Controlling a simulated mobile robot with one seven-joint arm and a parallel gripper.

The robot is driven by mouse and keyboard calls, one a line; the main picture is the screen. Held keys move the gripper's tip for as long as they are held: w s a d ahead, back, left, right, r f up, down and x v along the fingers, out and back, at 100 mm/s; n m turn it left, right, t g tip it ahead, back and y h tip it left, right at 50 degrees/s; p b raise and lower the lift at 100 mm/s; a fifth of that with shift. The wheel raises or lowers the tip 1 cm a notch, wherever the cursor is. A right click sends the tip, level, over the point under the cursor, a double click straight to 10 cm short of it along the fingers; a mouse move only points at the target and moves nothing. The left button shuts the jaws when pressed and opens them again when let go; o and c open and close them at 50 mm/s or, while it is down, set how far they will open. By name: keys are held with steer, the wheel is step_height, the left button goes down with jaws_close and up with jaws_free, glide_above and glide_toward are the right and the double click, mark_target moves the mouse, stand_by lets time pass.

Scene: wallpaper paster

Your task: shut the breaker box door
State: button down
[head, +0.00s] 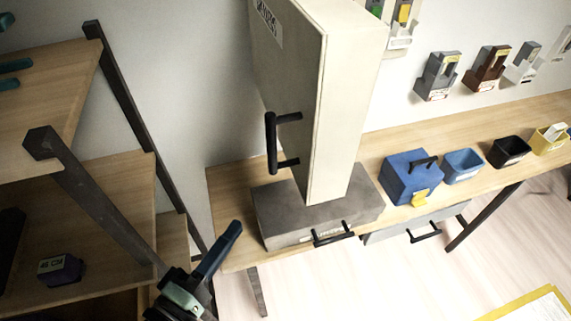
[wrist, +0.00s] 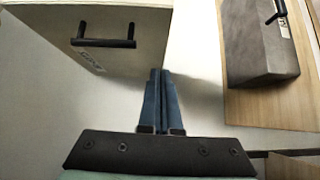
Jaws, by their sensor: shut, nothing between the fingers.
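The cream breaker box (head: 345,100) stands tall against the wall above the bench. A cream face with a black handle (head: 272,142) and a printed label is turned to the left; I take it as the door (head: 295,90). I cannot tell how far open it is. In the wrist view the door (wrist: 140,20) fills the upper left, with its handle (wrist: 103,43) level across it. My gripper (head: 236,230) is low and left of the box, apart from the handle. In the wrist view my gripper (wrist: 160,72) has its blue fingers together, empty, right of the handle.
A grey case (head: 275,210) with a black handle lies on the wooden bench (head: 230,185) under the box. A blue box (head: 405,175) and several bins stand to the right. A wooden shelf unit (head: 125,185) with dark posts stands close on the left.

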steer(key=p, duration=0.5)
glide_toward(294, 172)
steer(key=a+x, duration=0.1)
steer(key=x, duration=0.4)
steer(key=shift+w+d+r, duration=0.2)
steer(key=shift+w+d, duration=0.05)
steer(key=shift+d, duration=0.5)
